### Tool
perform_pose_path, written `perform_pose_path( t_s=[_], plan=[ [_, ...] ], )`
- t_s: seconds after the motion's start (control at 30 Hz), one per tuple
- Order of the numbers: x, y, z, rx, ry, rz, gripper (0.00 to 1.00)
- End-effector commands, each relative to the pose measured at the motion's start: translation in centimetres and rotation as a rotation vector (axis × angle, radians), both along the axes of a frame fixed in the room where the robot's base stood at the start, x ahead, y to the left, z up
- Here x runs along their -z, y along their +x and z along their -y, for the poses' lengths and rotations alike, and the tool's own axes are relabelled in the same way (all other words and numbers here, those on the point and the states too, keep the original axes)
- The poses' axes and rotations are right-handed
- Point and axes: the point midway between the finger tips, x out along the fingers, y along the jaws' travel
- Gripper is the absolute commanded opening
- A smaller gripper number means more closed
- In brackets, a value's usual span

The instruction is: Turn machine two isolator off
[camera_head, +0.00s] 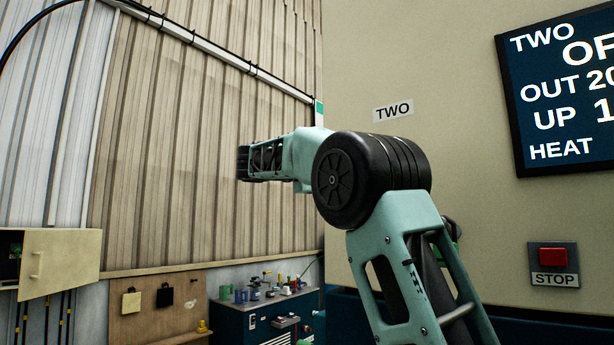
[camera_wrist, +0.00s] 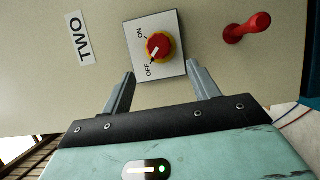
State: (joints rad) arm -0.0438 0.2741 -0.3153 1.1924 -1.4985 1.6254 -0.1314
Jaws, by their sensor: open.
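The isolator (camera_wrist: 160,46) is a red rotary knob on a yellow ring, on a pale square plate marked ON and OFF. The knob lies beyond the fingertips, and I see no contact. In the head view I cannot make out the isolator.
A red handle (camera_wrist: 247,27) sticks out right of the isolator. In the head view, a dark display (camera_head: 560,95) reads TWO and OF, cut off at the edge. A red STOP button (camera_head: 553,258) is below it. A cluttered bench (camera_head: 262,318) and open cabinet (camera_head: 62,262) stand left.

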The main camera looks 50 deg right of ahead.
Motion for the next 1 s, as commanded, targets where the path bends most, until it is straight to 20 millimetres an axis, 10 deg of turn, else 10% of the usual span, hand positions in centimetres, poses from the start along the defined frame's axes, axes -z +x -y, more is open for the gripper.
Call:
perform_pose_path(
  t_s=[0.4,1.0],
  plan=[
    [0.1,2.4,-7.3,-0.001,-0.001,-0.001,0.60],
    [0.1,2.6,-8.0,0.000,0.000,-0.001,0.60]
  ],
)
